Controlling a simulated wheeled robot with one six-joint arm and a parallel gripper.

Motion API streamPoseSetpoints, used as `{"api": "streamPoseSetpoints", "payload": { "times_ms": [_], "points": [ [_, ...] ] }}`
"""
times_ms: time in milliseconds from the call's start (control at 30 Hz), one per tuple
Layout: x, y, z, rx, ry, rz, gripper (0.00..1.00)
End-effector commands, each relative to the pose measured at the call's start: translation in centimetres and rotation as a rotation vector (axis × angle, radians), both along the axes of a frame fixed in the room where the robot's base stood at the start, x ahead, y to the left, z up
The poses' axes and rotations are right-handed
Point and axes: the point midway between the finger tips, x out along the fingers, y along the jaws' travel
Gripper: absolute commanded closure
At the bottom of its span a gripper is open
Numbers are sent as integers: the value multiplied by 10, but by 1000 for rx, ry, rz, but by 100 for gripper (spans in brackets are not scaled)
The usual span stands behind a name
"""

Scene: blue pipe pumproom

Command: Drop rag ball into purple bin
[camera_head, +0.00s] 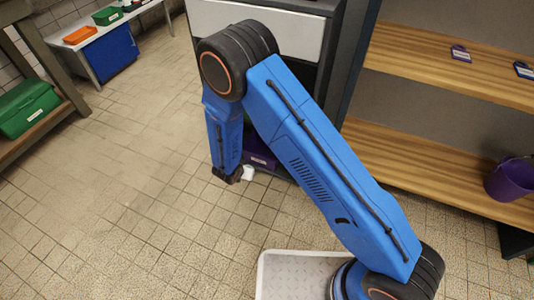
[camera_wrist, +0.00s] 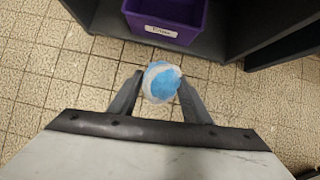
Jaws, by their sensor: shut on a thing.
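The rag ball (camera_wrist: 161,82), light blue and white, is held between the two fingertips of my gripper (camera_wrist: 158,90) in the wrist view. In the head view a white bit of the rag ball (camera_head: 247,173) shows beside my gripper (camera_head: 230,176), low near the floor. The purple bin (camera_wrist: 168,18) with a white label stands just ahead of the ball, on the bottom of a dark cabinet. The ball is in front of the bin, not inside it. In the head view the bin (camera_head: 260,155) is mostly hidden behind my arm.
The dark cabinet (camera_head: 330,70) rises above the bin, with a white drawer. Wooden shelves (camera_head: 430,165) at right carry a purple bucket (camera_head: 511,180). A green bin (camera_head: 26,107) sits on a rack at left. The tiled floor (camera_head: 110,200) at left is clear.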

Motion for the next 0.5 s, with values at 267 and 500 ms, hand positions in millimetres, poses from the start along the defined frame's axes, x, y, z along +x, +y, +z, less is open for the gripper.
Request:
{"api": "streamPoseSetpoints", "payload": {
  "times_ms": [267,500],
  "points": [
    [26,-7,-14,-48,-163,6,80],
    [53,-14,-20,-76,-283,2,80]
  ]
}}
